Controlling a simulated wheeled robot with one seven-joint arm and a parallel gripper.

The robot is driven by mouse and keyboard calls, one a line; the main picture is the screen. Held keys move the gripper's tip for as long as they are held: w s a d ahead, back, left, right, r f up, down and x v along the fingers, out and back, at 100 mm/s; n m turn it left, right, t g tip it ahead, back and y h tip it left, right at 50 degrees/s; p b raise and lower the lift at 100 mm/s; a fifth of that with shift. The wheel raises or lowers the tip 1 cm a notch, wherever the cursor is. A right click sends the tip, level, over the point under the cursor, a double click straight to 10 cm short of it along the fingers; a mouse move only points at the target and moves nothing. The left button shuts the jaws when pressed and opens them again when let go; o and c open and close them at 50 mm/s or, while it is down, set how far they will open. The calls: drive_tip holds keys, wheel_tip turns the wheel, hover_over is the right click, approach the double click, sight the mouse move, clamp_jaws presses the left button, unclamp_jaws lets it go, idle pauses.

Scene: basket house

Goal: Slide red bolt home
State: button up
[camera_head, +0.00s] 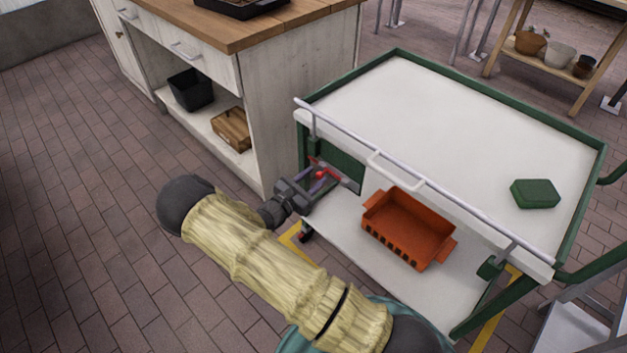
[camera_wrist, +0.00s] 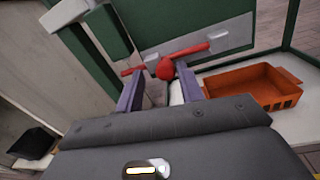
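The red bolt (camera_wrist: 193,51) is a thin red rod with a round red knob (camera_wrist: 166,69), in front of a grey plate (camera_wrist: 198,42) on a green panel (camera_wrist: 165,18). In the head view the red bolt (camera_head: 327,174) shows at the left end of the cart, partly behind my gripper (camera_head: 318,184). In the wrist view my gripper (camera_wrist: 160,72) is open, one finger on each side of the knob. The knob appears at or just beyond the fingertips; I cannot tell whether they touch it.
The cart has a white top (camera_head: 430,115) with a rail along its near edge and a green block (camera_head: 535,194) on it. An orange basket (camera_head: 408,228) sits on the lower shelf, right of my gripper. A wooden-topped cabinet (camera_head: 300,85) stands close on the left.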

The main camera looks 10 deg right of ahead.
drive_tip(key=shift+s, duration=0.15)
drive_tip(key=p+v, duration=0.2)
drive_tip(key=v, duration=1.5)
drive_tip(key=shift+a, duration=0.15)
